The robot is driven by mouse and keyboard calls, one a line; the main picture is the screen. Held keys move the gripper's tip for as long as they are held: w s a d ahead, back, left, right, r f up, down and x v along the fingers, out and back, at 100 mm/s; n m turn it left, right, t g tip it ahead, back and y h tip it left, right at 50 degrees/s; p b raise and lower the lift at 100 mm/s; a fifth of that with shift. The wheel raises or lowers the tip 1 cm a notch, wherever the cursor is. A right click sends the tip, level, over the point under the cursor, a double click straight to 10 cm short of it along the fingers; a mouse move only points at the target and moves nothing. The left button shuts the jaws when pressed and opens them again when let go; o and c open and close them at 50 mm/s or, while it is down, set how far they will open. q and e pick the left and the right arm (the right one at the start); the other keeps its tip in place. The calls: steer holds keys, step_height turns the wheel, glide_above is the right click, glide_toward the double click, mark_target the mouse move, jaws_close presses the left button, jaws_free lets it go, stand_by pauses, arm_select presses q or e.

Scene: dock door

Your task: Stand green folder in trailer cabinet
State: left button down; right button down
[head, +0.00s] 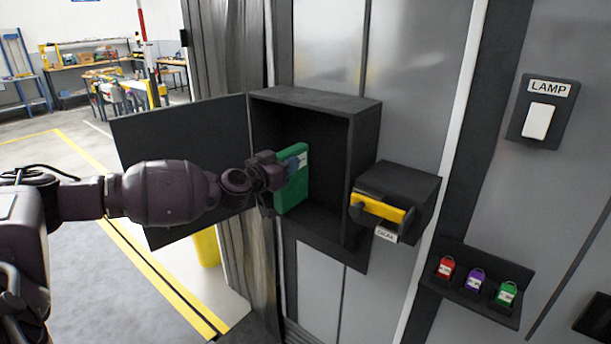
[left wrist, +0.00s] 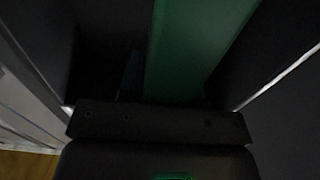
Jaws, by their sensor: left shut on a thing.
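The green folder (head: 292,183) stands upright inside the dark open cabinet (head: 316,100), near its left wall. My left gripper (head: 283,170) reaches in from the left and is shut on the folder. In the left wrist view the folder (left wrist: 198,45) rises as a green band beyond the dark gripper body (left wrist: 160,125). That view is dark, and the fingertips are hard to make out there. I cannot tell whether the folder's bottom touches the cabinet floor. The cabinet door (head: 185,135) is swung open to the left, behind my left arm. My right gripper is not in view.
A dark box with a yellow handle (head: 380,208) juts out right of the cabinet. A small shelf (head: 470,290) holds red, purple and green tags or padlocks. A lamp switch (head: 538,121) is at upper right. A yellow object (head: 206,247) stands below the door.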

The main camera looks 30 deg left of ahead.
mark_target(305, 174)
arm_select(q)
steer(key=w, duration=0.6)
steer(key=shift+w+d, duration=0.3)
steer(key=shift+w, duration=0.1)
steer(key=shift+w+f+b, duration=0.15)
steer(key=shift+f+b, duration=0.35)
steer(key=shift+f, duration=1.1)
steer(key=shift+w+f+b, duration=0.1)
steer(key=shift+f+b, duration=0.35)
steer(key=shift+f, duration=1.1)
steer(key=shift+w+f, duration=0.25)
steer(key=shift+f, duration=0.2)
steer(key=c, duration=0.8)
jaws_free()
